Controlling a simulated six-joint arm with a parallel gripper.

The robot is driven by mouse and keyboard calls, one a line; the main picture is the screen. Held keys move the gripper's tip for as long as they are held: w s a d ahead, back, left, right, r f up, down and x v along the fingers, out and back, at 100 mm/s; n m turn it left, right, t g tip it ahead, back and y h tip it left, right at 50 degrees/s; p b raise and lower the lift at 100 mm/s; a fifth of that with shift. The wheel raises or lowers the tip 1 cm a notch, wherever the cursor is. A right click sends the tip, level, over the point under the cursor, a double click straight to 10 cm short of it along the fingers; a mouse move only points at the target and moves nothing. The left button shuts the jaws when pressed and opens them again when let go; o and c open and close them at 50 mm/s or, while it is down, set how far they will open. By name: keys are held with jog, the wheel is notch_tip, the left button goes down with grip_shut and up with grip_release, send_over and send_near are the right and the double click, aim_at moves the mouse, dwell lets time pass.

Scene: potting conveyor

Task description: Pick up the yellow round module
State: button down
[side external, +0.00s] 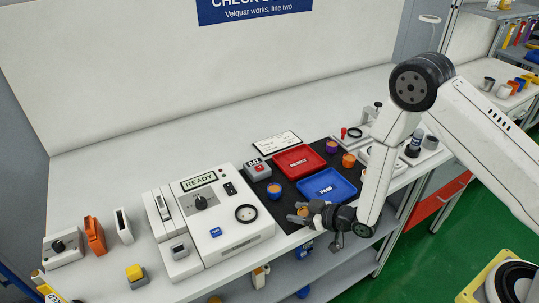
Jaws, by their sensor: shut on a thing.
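My gripper (299,212) is low over the front of the black mat, near its front edge, left of the blue tray's lower corner. It is shut on a small round yellow-orange piece, which I take to be the yellow round module (303,212). The jaws partly hide this piece. I cannot tell whether it touches the mat.
A blue tray (341,200) marked PASS and a red tray (299,170) lie on the black mat (257,182). A blue round piece (274,196), a purple one (331,147) and an orange one (349,160) stand nearby. A white tester (240,233) reading READY stands left.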

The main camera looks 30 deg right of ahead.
jog(key=s+d, duration=0.7)
jog(key=s, duration=0.6)
jog(key=shift+w+a+r, duration=0.1)
jog(key=shift+w+a, duration=0.05)
jog(key=shift+w, duration=0.05)
jog(key=w+a+r, duration=0.2)
jog(key=a+r, duration=0.5)
jog(key=r, duration=0.2)
jog(key=w+a+r+m+h, duration=0.1)
jog(key=w+a+r, duration=0.2)
jog(key=a+r, duration=0.4)
notch_tip(320, 180, up, 2)
jog(key=shift+a+r+t, duration=0.2)
jog(key=shift+a+t, duration=0.1)
jog(key=shift+a, duration=0.1)
jog(key=shift+w, duration=0.2)
